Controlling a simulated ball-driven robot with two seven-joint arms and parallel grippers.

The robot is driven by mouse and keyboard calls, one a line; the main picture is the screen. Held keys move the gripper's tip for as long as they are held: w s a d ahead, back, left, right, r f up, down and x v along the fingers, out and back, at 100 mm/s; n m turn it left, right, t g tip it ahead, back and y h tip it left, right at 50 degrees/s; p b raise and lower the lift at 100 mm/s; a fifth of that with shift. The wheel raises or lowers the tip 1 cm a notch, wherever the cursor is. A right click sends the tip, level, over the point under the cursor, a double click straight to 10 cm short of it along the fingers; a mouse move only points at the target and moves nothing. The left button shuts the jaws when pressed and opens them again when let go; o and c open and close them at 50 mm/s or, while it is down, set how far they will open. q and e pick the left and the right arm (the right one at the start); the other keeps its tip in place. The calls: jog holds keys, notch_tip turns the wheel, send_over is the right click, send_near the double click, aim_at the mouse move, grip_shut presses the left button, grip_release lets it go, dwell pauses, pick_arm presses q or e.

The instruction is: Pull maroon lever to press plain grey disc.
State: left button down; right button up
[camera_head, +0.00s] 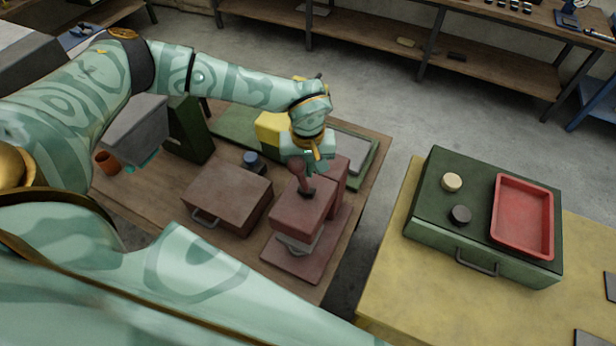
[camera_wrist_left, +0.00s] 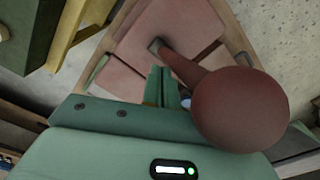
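The maroon press (camera_head: 303,214) stands on a flat maroon base plate (camera_head: 300,262) at the near right of the wooden bench. Its maroon lever (camera_head: 297,165) has a round knob and stands up from the top; the knob looms large in the left wrist view (camera_wrist_left: 240,110). A grey piece (camera_head: 297,244) shows partly under the press head; I cannot tell whether it is the plain grey disc. My left gripper (camera_head: 311,168) is at the lever, its fingers (camera_wrist_left: 165,85) close together and empty, beside the knob. I cannot tell whether they touch it. My right gripper is out of view.
A brown case (camera_head: 227,195) with a handle sits left of the press, a dark blue knob (camera_head: 254,162) behind it. A yellow block (camera_head: 272,128) lies behind. On the yellow table, a green case (camera_head: 430,205) bears a red tray (camera_head: 523,215). A floor gap separates bench and table.

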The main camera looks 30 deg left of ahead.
pick_arm(q)
jog(key=w+b, duration=0.1)
jog(key=w, duration=0.2)
jog(key=shift+a+f, duration=0.1)
jog(key=shift+f, duration=0.05)
jog(key=w+b, duration=0.2)
jog(key=w, duration=0.2)
jog(key=shift+w+a, duration=0.1)
jog(key=shift+w, duration=0.05)
notch_tip(320, 180, up, 10)
jog(key=w+p, duration=0.2)
jog(key=p, duration=0.4)
jog(key=shift+w+p, duration=0.25)
jog(key=shift+p, duration=0.15)
jog(key=shift+a, duration=0.1)
